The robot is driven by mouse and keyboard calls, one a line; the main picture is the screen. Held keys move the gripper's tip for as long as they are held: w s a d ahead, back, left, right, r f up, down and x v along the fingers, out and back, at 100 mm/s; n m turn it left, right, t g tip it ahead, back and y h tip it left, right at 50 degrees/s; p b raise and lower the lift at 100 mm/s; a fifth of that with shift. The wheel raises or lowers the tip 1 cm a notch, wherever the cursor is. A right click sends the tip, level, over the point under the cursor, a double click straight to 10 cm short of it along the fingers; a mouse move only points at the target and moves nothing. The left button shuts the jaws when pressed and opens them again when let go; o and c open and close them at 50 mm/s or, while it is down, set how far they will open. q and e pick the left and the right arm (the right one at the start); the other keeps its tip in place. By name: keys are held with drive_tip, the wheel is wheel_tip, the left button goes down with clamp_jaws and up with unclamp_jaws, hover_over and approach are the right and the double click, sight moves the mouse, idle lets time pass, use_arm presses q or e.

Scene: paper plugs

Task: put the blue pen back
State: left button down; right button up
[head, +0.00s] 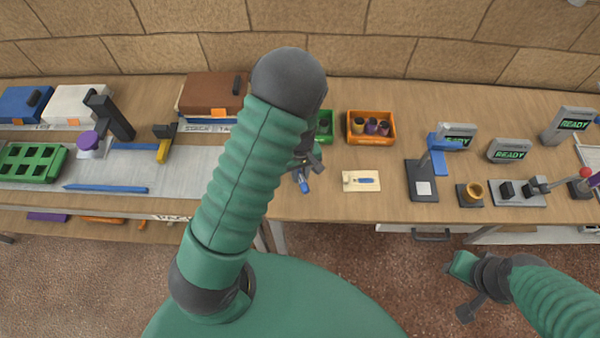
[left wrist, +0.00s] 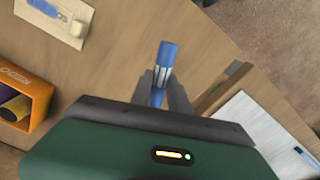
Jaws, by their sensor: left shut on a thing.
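My left gripper (head: 302,168) is shut on the blue pen (head: 304,184) above the wooden table, with my green arm passing in front. In the left wrist view the pen (left wrist: 165,62) stands up between the two dark fingertips (left wrist: 164,86), its blue cap end toward the top. A cream plaque with a blue pen picture (head: 348,181) lies on the table to the right of the pen; it also shows at the upper left of the left wrist view (left wrist: 85,22).
A green bin (head: 326,124) is partly hidden by my arm. A stamping press (head: 424,180) stands to the right. A long blue stick (head: 105,188) lies on the left mat.

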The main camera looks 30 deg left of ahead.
sight(301, 171)
use_arm(q)
drive_tip(key=f, duration=0.2)
drive_tip(key=w+f, duration=0.1)
drive_tip(key=shift+w+a+f, duration=0.1)
drive_tip(key=shift+a+f, duration=0.15)
drive_tip(key=shift+a, duration=0.15)
drive_tip(key=shift+d, duration=0.1)
drive_tip(key=shift+f, duration=0.1)
drive_tip(key=c, duration=1.3)
unclamp_jaws()
drive_tip(key=shift+o, duration=0.2)
wheel_tip(301, 171, up, 12)
drive_tip(key=shift+d+r, duration=0.15)
drive_tip(key=shift+r, duration=0.1)
drive_tip(key=s+d+r+m+t, duration=0.2)
drive_tip(key=s+d+r+m, duration=0.5)
drive_tip(key=s+m, duration=0.2)
drive_tip(key=shift+s+d+m+t, duration=0.15)
drive_tip(key=shift+m+t, duration=0.15)
drive_tip(key=shift+m, duration=0.6)
